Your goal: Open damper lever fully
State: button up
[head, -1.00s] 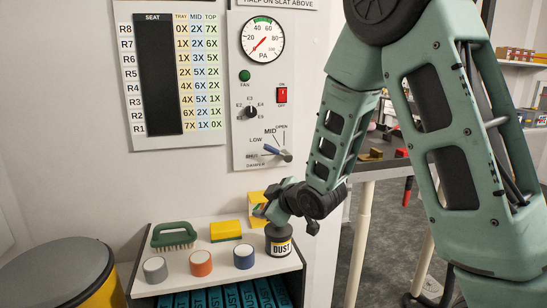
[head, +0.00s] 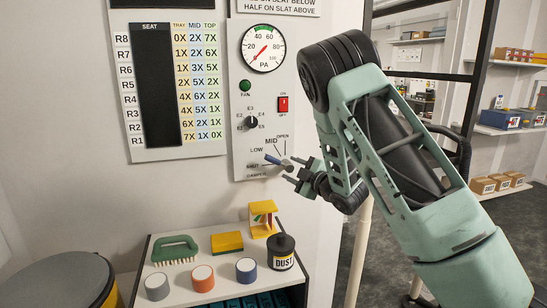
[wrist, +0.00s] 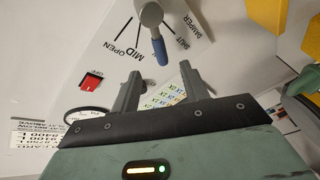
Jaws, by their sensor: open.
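The damper lever (head: 272,159) has a blue tip and a grey pivot at the bottom of the white control panel. It points left and slightly up, between the SHUT and LOW marks; OPEN is at upper right of the dial. In the wrist view the blue-tipped lever (wrist: 159,48) hangs from its pivot, just beyond my fingertips. My gripper (head: 291,172) is at the lower right of the pivot, with its jaws apart and empty. In the wrist view my gripper (wrist: 160,76) has its two fingers spread, the blue tip roughly between them but apart.
The panel also bears a pressure gauge (head: 263,46), a green lamp (head: 245,86), a red switch (head: 284,105) and a selector knob (head: 251,123).

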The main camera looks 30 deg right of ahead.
aim_at(276, 161)
jog(key=w+p, duration=0.1)
jog(key=w, duration=0.2)
jog(key=w+p, duration=0.1)
jog(key=w, duration=0.2)
jog(key=w+a+p, duration=0.1)
jog(key=w, duration=0.3)
grip_shut()
